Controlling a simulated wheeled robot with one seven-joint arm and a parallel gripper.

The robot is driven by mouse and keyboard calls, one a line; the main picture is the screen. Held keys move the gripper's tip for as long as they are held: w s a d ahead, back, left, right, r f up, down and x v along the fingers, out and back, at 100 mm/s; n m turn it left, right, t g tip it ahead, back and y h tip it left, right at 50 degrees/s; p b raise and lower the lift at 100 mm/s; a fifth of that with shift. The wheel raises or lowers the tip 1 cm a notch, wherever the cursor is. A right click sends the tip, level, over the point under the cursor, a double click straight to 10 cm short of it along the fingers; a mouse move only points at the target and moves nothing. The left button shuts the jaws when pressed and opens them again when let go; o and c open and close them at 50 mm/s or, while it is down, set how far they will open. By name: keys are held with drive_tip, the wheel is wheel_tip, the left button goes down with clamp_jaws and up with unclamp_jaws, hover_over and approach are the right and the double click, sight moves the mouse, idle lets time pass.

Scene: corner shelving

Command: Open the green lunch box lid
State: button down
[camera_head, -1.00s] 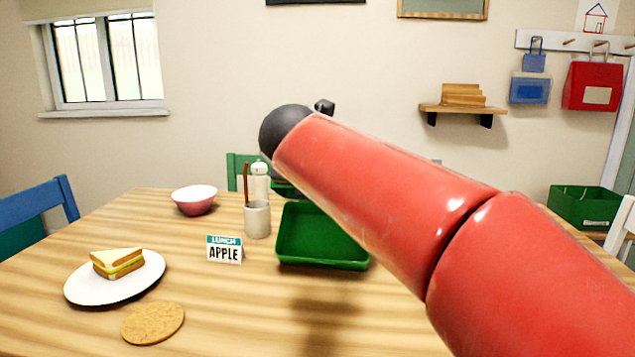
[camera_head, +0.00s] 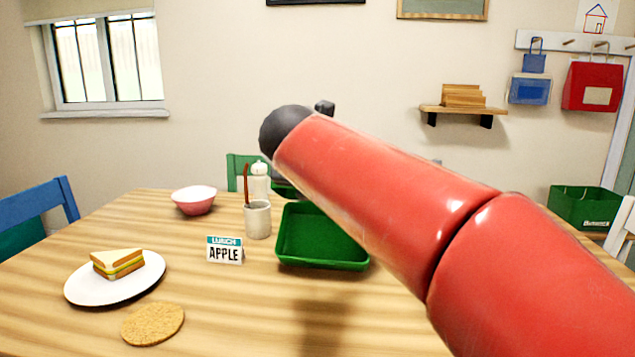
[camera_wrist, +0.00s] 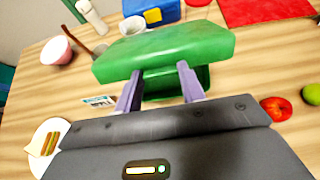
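The green lunch box (camera_head: 322,262) stands on the table with its inside showing in the head view; my arm covers its right and far parts. In the wrist view, the green lid (camera_wrist: 165,50) stands raised and tilted, with part of the green box (camera_wrist: 160,86) below it. My gripper (camera_wrist: 158,72) has its two fingers apart at the lid's near edge. Nothing shows between the fingers except green behind them. I cannot tell whether the tips touch the lid. The gripper is hidden behind my arm in the head view.
A cup (camera_head: 258,219), a white bottle (camera_head: 260,182), a pink bowl (camera_head: 194,201) and the LUNCH APPLE sign (camera_head: 225,250) stand left of the box. A sandwich plate (camera_head: 92,290) is front left. The wrist view shows a red apple (camera_wrist: 276,109) and a blue box (camera_wrist: 150,12).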

drive_tip(key=c, duration=0.8)
unclamp_jaws()
drive_tip(key=shift+c, duration=0.2)
drive_tip(key=v, duration=0.7)
drive_tip(key=shift+s+r, duration=0.25)
drive_tip(key=shift+s, duration=0.1)
drive_tip(key=shift+s+a, duration=0.1)
